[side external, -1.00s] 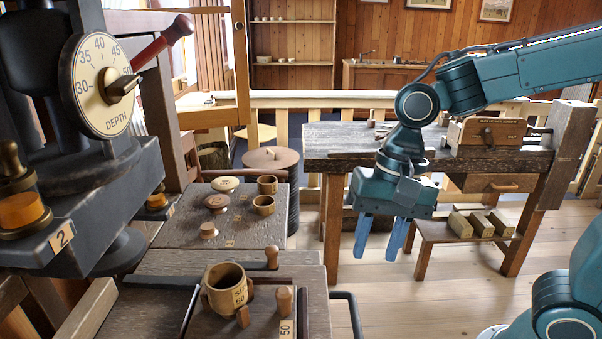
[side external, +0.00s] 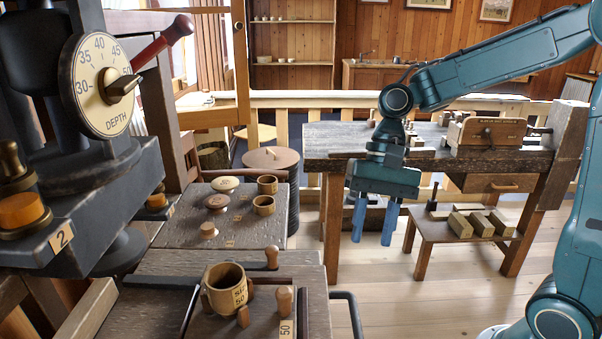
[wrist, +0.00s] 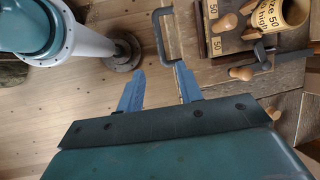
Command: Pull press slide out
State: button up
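The press slide (side external: 206,327) is a dark wooden board low in the side view, carrying a wooden cup (side external: 227,288) marked 50 and several turned pegs. Its dark metal loop handle (side external: 352,312) sticks out at the right end, partly cut off by the picture's bottom edge. In the wrist view the whole handle (wrist: 159,36) shows just beyond the fingertips. My gripper (side external: 373,238) hangs with its blue fingers pointing down, above and behind the handle in the side view. In the wrist view my gripper (wrist: 159,72) is open and empty, its right fingertip overlapping near the handle's lower end.
The press (side external: 80,215) with its depth dial (side external: 100,86) stands at the left. A board with lids and small cups (side external: 264,205) lies behind the slide. A workbench (side external: 330,140) and low stool (side external: 440,228) stand behind my gripper. Open wooden floor lies right of the handle.

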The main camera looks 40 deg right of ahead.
aim_at(356, 314)
jog(key=x, duration=1.3)
jog(key=shift+f, duration=0.15)
grip_shut()
